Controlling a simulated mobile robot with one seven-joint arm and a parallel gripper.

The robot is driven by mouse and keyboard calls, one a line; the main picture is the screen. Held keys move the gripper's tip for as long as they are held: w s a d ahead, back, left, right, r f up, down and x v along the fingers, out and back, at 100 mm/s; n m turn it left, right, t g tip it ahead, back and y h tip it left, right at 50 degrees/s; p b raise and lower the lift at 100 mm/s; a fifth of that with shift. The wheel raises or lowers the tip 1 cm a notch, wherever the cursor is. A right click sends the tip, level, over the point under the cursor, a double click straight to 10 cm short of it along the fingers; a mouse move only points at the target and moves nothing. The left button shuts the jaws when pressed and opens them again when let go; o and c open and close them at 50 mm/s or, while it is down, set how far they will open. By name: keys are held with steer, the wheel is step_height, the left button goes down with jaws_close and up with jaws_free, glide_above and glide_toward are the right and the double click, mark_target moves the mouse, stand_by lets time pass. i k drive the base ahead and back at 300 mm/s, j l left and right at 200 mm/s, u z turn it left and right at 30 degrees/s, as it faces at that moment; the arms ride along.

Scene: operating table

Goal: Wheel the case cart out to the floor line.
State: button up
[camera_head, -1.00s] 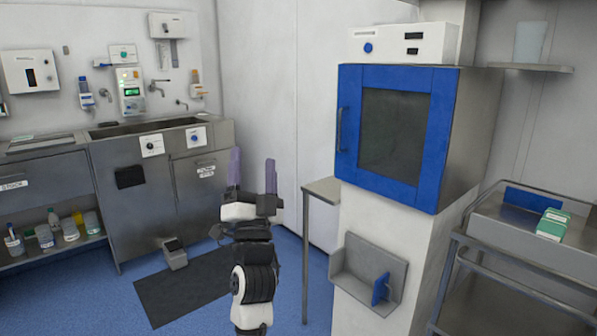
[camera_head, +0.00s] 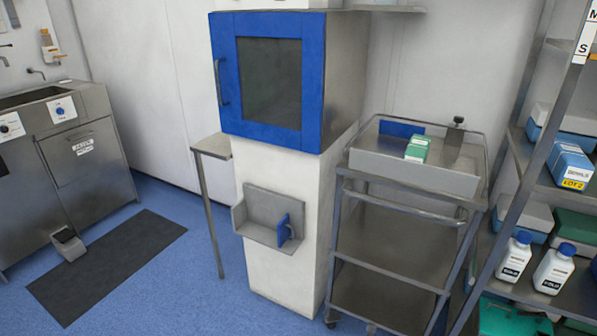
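The case cart (camera_head: 385,276) is a grey metal trolley with a tray top, lower shelves, a front push bar (camera_head: 402,207) and castors. It stands on the blue floor, between the white pedestal of the blue-doored cabinet and the shelving rack at right. A green and white box (camera_head: 417,149), a blue panel and a grey upright item lie or stand in its top tray. The floor line does not show clearly in the head view. My gripper is outside the current view.
The blue-doored cabinet (camera_head: 314,100) sits on a white pedestal (camera_head: 266,268) close left of the cart. A shelving rack (camera_head: 503,229) with bottles and boxes is close on the right. A dark mat (camera_head: 110,266) and a foot pedal (camera_head: 68,243) lie left. Blue floor is open between.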

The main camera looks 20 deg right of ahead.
mark_target(398, 256)
steer(key=z, duration=1.2)
steer(key=i+l+u, duration=0.2)
